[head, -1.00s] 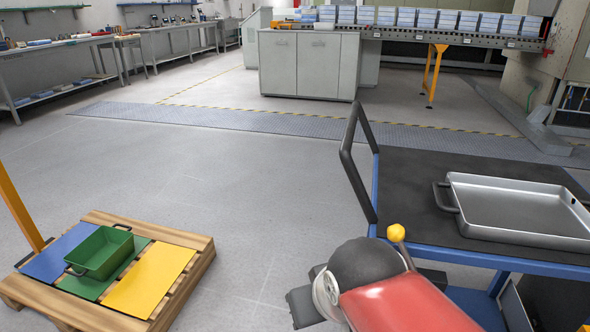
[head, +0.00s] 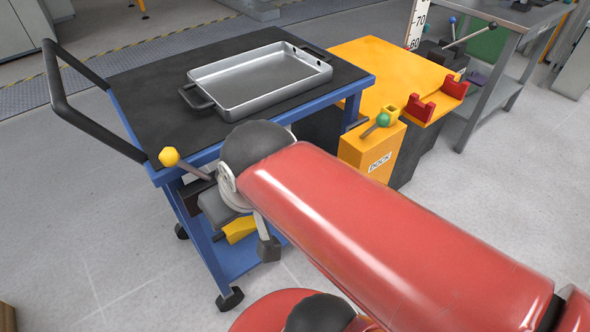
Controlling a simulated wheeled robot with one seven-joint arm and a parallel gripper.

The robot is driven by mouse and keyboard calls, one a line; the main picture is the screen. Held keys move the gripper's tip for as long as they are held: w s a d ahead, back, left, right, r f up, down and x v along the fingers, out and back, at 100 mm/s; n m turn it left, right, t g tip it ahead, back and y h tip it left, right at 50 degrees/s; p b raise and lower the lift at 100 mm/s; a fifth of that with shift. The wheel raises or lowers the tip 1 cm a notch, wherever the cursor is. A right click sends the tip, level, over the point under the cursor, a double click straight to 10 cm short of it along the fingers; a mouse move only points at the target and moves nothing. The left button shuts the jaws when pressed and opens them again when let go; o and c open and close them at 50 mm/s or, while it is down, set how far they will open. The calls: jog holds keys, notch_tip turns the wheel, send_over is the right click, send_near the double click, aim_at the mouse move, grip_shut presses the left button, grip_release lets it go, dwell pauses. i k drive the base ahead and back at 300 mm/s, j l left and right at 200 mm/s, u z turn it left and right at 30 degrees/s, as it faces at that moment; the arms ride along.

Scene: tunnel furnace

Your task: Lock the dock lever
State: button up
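The orange dock post (head: 362,158), labelled DOCK, stands at the right of the cart in the head view. On its top is the dock lever (head: 371,130), a short grey rod with a green ball, lying low beside a small yellow block (head: 393,112). My red arm crosses the lower right. My gripper (head: 240,222) hangs below the dark wrist, in front of the cart's near side, left of the post and apart from the lever. It is partly hidden by my arm, and its finger opening is unclear.
The blue cart with a black top (head: 132,98) carries a metal tray (head: 262,80). A yellow-knobbed lever (head: 170,157) sticks out at its near left corner. An orange table (head: 385,65) with red brackets (head: 419,108) adjoins it. A grey workbench (head: 509,36) stands right. Floor in front is open.

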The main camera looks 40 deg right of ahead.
aim_at(382, 120)
jog(key=l+z, duration=0.1)
jog(key=z, duration=0.7)
jog(key=l+z, duration=0.15)
jog(key=z, duration=0.2)
jog(key=l+z, duration=0.1)
jog(key=z, duration=0.3)
jog(key=k+j+z, duration=0.15)
jog(key=k, duration=0.15)
jog(key=k+j+z, duration=0.15)
jog(key=k, duration=0.15)
